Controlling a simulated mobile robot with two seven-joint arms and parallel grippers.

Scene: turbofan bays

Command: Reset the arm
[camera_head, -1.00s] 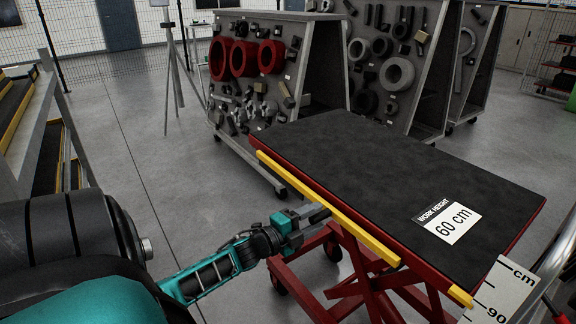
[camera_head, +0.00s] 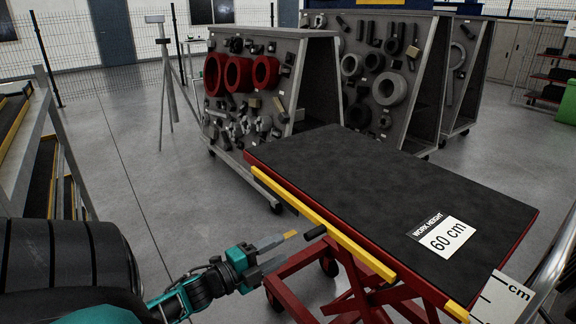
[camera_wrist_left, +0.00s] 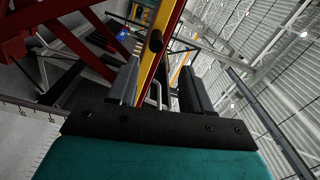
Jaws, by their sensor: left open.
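My left gripper (camera_head: 284,250) is teal and dark grey. It is low in the head view, in front of the near left side of the red lift table (camera_head: 250,160). Its fingers are spread and I see nothing between them. The left wrist view also shows the two dark fingers (camera_wrist_left: 160,88) apart, with the table's red and yellow edge beyond. My right gripper is not in view.
The lift table has a black top (camera_head: 380,185), a yellow edge strip (camera_head: 315,222) and a 60 cm work height sign (camera_head: 441,234). A dark cylindrical piece (camera_head: 315,232) shows beside the strip. Parts racks (camera_head: 262,90) stand behind. Grey floor is open at left.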

